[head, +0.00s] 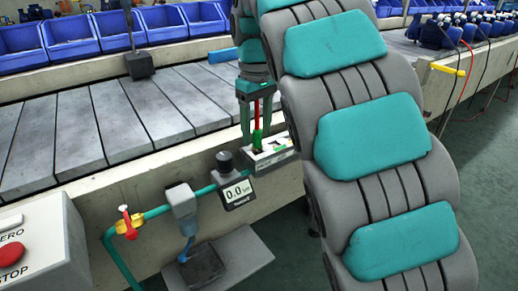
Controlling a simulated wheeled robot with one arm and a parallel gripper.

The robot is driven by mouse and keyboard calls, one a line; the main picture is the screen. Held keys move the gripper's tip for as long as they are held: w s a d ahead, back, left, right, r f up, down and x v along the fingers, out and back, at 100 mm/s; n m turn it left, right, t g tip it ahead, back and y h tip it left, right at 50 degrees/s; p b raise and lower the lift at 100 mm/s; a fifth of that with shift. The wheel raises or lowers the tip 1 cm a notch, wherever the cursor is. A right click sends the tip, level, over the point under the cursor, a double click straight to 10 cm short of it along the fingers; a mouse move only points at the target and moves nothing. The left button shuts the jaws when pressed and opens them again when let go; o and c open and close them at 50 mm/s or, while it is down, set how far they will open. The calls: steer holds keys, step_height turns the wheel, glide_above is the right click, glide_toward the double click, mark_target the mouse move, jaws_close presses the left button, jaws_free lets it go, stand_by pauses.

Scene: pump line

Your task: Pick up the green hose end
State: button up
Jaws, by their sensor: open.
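The green hose end (256,139) stands upright in a small light-grey holder block (272,159) at the edge of the conveyor. My gripper (256,134) points down over the holder, with its two teal fingers on either side of the green hose end. The fingers look apart; whether either one touches the hose end is too small to tell. My arm hides the area to the right of the holder.
A grey slatted conveyor (80,125) runs behind a concrete ledge. In front are a meter reading 0.0 (237,192), a teal pipe (150,214) with a yellow valve (129,226), and a control box with a red button (10,254). Blue bins (70,38) line the back.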

step_height(320, 180, down, 2)
steer(key=shift+f, duration=0.1)
jaws_close()
stand_by(0.5)
